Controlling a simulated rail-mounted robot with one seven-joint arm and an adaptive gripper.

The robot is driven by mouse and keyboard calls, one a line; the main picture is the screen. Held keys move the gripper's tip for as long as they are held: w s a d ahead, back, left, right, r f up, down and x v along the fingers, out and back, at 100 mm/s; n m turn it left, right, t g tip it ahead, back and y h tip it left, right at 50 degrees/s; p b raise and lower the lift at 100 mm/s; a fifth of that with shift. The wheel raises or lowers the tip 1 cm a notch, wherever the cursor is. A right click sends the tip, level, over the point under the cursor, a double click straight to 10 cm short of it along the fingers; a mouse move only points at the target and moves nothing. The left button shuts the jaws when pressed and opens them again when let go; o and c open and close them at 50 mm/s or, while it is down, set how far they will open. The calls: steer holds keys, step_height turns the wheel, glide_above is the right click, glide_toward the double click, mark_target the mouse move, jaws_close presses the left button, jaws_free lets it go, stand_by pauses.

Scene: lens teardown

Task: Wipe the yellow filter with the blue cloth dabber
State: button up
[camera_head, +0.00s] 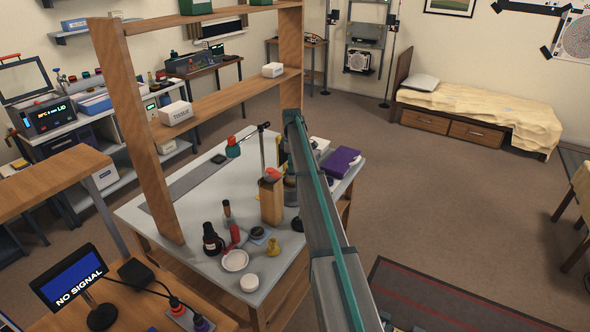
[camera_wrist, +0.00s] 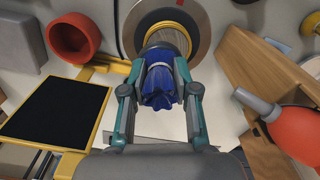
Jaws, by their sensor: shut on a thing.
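In the wrist view my gripper (camera_wrist: 160,80), with teal and grey fingers, is shut on the blue cloth dabber (camera_wrist: 159,88), whose bunched blue cloth shows between the fingers.
Left in the wrist view are an orange-red cup (camera_wrist: 69,43) and a yellow-framed black panel (camera_wrist: 50,112). Right are a wooden block (camera_wrist: 243,58) and an orange blower bulb (camera_wrist: 300,132), close to my finger. On the table (camera_head: 183,230), bottles (camera_head: 212,241) and a white dish (camera_head: 235,261) stand nearer.

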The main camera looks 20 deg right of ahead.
steer(key=shift+d+r+p, duration=0.1)
steer(key=shift+r+p, duration=0.85)
steer(key=shift+r, duration=2)
